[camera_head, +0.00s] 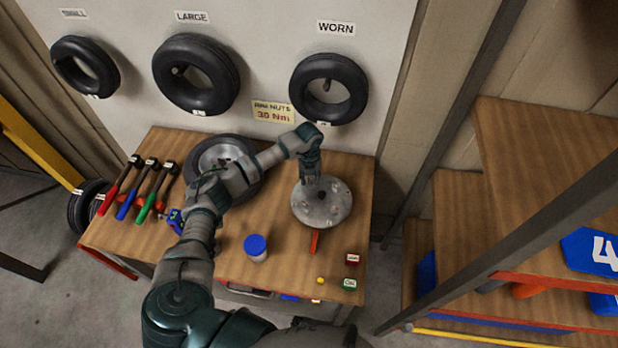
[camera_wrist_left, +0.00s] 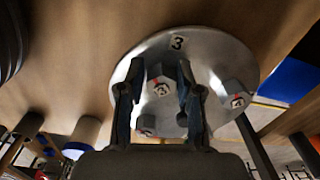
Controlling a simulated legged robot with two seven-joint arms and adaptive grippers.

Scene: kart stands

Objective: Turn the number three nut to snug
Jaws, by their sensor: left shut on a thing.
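The round grey metal disc (camera_head: 335,208) lies on the right part of the wooden workbench. It fills the middle of the left wrist view (camera_wrist_left: 215,60), with a "3" label (camera_wrist_left: 177,42) near its far edge. Several hex nuts with red marks sit on it. The number three nut (camera_wrist_left: 160,88) is nearest that label and lies between my left fingers. My left gripper (camera_head: 311,180) points down over the disc's far part; in the wrist view its fingers (camera_wrist_left: 157,80) are closed around this nut. Another nut (camera_wrist_left: 237,95) is to the right. My right gripper is out of view.
A tire with rim (camera_head: 222,160) lies left of the disc, under my arm. Red, blue and green-handled tools (camera_head: 128,200) lie at the left. A blue-lidded jar (camera_head: 256,248), a red-handled item (camera_head: 314,242) and small red and green blocks (camera_head: 350,283) lie near the front edge.

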